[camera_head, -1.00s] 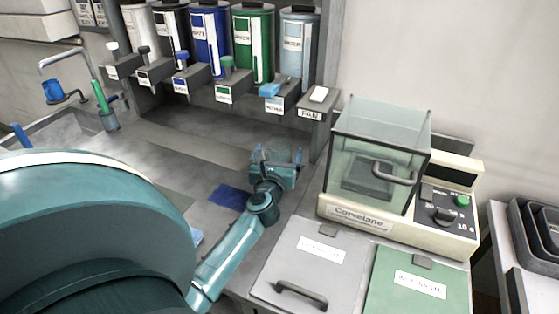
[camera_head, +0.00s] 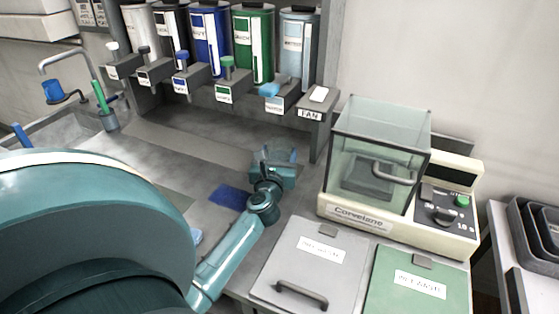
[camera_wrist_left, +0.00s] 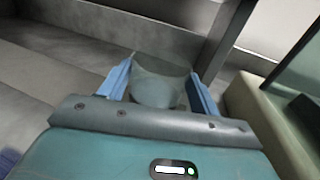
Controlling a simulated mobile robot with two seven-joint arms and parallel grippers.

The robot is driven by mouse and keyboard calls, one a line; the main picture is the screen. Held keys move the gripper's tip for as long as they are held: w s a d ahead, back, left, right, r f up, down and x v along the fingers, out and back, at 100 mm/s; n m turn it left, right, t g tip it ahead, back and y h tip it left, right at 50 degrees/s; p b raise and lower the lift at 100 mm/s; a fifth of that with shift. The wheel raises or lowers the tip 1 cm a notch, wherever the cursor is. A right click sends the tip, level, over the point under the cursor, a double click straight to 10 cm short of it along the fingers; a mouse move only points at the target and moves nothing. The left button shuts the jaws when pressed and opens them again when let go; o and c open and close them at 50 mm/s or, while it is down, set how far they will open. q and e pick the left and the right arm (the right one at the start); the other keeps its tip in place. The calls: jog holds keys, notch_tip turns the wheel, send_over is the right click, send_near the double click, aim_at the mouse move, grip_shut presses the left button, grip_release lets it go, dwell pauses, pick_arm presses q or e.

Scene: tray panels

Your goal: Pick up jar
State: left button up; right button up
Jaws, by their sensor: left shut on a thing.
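The jar (camera_wrist_left: 158,80) is a clear, see-through vessel. In the left wrist view it stands between the two blue fingers of my left gripper (camera_wrist_left: 160,88), which are shut on it from both sides. In the head view my left gripper (camera_head: 275,156) is over the grey counter, below the dispensers and left of the glass-fronted box. The jar is hard to make out there, being clear and mostly covered by the fingers. I cannot tell whether its base touches the counter. My right gripper is not in view.
A row of dispensers with taps (camera_head: 252,45) hangs at the back. The cream appliance with a glass box (camera_head: 350,210) stands close on the right. Two waste lids (camera_head: 315,262) are in front. A blue mat (camera_head: 230,198) lies on the counter. The counter to the left is mostly clear.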

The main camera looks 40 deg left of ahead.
pick_arm(q)
jog(key=shift+r, duration=0.1)
jog(key=shift+c, duration=0.5)
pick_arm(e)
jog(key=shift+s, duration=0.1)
